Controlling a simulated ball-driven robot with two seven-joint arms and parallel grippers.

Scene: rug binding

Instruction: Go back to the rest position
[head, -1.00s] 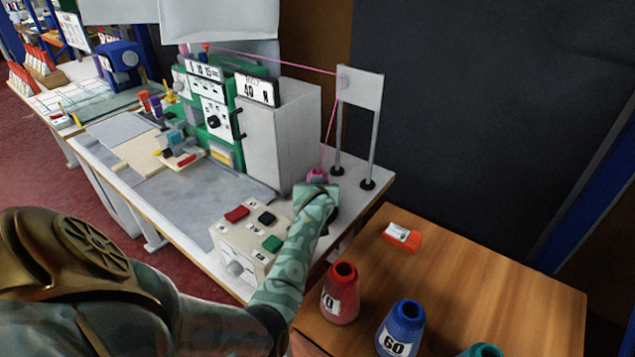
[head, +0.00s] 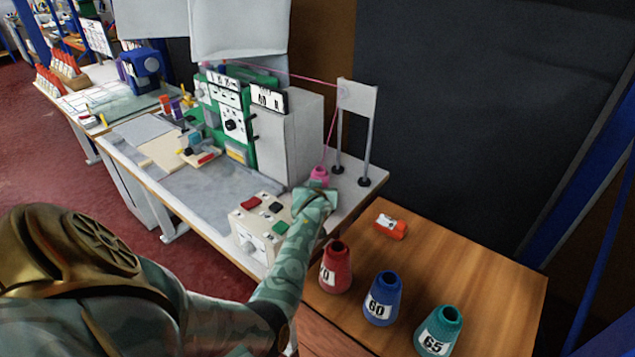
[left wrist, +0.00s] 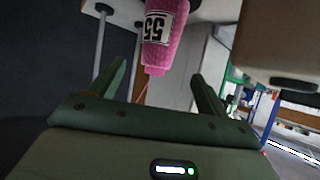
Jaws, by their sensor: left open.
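My left gripper (left wrist: 155,95) is open, its two green fingers spread apart with nothing between them in the left wrist view. A pink thread cone (left wrist: 160,35) marked 55 stands just beyond the fingertips, apart from them. In the head view my left arm reaches over the table, and the gripper (head: 318,195) is at the near side of the pink cone (head: 319,175), whose lower part is hidden. A pink thread runs up from the cone to the white thread stand (head: 357,97). My right gripper does not show.
A control box (head: 260,225) with coloured buttons stands beside my left forearm. A wooden table (head: 440,270) at the right holds a red cone (head: 336,270), a blue cone (head: 382,300), a teal cone (head: 439,332) and an orange object (head: 391,227). The green machine (head: 232,120) is behind.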

